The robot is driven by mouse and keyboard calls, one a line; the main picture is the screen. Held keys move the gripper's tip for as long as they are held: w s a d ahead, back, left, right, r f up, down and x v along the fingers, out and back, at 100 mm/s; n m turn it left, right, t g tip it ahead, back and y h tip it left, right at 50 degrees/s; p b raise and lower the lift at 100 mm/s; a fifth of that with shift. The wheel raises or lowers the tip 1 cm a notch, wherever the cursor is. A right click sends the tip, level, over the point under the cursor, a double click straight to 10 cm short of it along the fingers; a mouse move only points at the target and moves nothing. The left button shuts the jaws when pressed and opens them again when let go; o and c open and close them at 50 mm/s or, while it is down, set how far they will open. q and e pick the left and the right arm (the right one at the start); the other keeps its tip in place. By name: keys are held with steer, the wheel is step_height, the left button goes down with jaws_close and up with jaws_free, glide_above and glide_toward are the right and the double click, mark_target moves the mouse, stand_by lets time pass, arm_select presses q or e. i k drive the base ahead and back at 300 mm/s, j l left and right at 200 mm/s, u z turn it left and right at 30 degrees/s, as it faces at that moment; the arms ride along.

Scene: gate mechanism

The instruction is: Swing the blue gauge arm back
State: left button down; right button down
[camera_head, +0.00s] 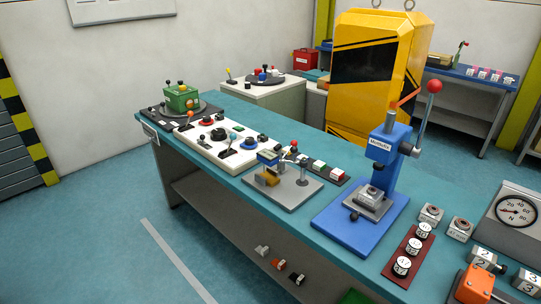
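A small fixture stands on a grey plate (286,190) at the middle of the long teal workbench (232,121). A short blue piece (268,157) sits at the fixture's upper left, above a yellowish block (268,179); it looks like the gauge arm, though its pivot is too small to make out. A grey post with a dark knob (294,143) stands to its right. Neither of my grippers shows in the head view, so nothing of mine is touching the fixture in view.
A tall blue press (378,160) with a red-knobbed lever stands right of the fixture. A white control panel (218,140) lies to its left, and a row of small blocks (327,169) behind it. A red rack with white-topped cylinders (409,258) is at front right.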

mark_target(293, 150)
steer(key=j+z, duration=0.1)
steer(key=z, duration=0.35)
steer(key=i+j+z, duration=0.1)
steer(key=z, duration=0.35)
steer(key=j+z, duration=0.1)
steer(key=z, duration=0.35)
steer(key=j+z, duration=0.2)
steer(key=j, duration=0.2)
steer(key=j+z, duration=0.15)
steer(key=j, duration=0.25)
steer(key=k+j+z, duration=0.2)
steer(key=j, duration=0.15)
steer(key=j+z, duration=0.15)
steer(key=j, duration=0.25)
steer(key=k+j+z, duration=0.2)
steer(key=j, duration=0.2)
steer(key=j+z, duration=0.15)
steer(key=j, duration=0.2)
steer(key=k+j+z, duration=0.2)
steer(key=j, duration=0.1)
